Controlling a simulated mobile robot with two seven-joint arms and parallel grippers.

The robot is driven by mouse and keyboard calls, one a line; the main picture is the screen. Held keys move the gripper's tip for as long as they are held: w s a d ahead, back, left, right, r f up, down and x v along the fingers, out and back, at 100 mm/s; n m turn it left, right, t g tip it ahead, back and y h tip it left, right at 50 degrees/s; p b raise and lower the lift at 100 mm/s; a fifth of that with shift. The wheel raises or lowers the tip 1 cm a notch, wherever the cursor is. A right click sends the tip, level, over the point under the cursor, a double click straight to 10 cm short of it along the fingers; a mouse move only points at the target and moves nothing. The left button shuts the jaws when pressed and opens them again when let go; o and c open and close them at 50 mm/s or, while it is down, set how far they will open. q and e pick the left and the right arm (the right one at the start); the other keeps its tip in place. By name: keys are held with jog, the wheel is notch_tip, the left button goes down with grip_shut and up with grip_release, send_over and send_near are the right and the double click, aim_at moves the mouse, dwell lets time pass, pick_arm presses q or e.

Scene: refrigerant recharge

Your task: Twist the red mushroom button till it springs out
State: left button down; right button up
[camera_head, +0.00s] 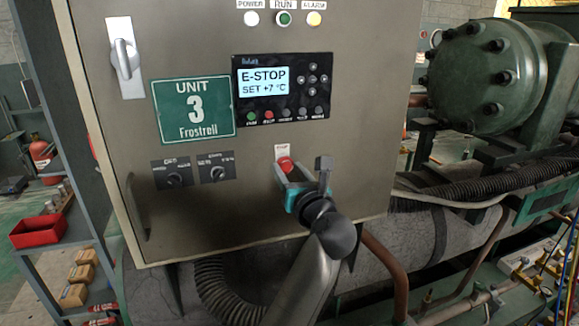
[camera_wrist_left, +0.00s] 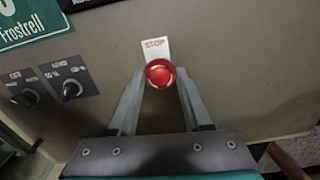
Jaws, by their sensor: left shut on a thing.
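The red mushroom button (camera_head: 285,163) sits low on the front of the grey control cabinet, under a small white STOP label (camera_head: 282,151). In the left wrist view the button (camera_wrist_left: 160,73) shows round and red between the fingertips, with the STOP label (camera_wrist_left: 155,48) just above it. My left gripper (camera_head: 287,172) reaches up to the panel from below, its two fingers on either side of the button and shut on it. The cabinet display (camera_head: 264,81) reads E-STOP and SET +7 °C. My right gripper is not in view.
Two selector switches (camera_head: 194,172) are on the panel left of the button. A large switch handle (camera_head: 124,59) is at the upper left. A green compressor (camera_head: 478,75) and pipes stand to the right. A red bin (camera_head: 38,231) rests on a shelf at the left.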

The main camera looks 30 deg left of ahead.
pick_arm(q)
jog(key=shift+m+p, duration=0.35)
jog(key=shift+m, duration=0.05)
jog(key=shift+m+p, duration=1)
jog(key=shift+p, duration=0.25)
jog(key=shift+m+p, duration=0.3)
jog(key=shift+p, duration=0.25)
jog(key=shift+c, duration=2)
grip_release()
jog(key=shift+a+f, duration=0.1)
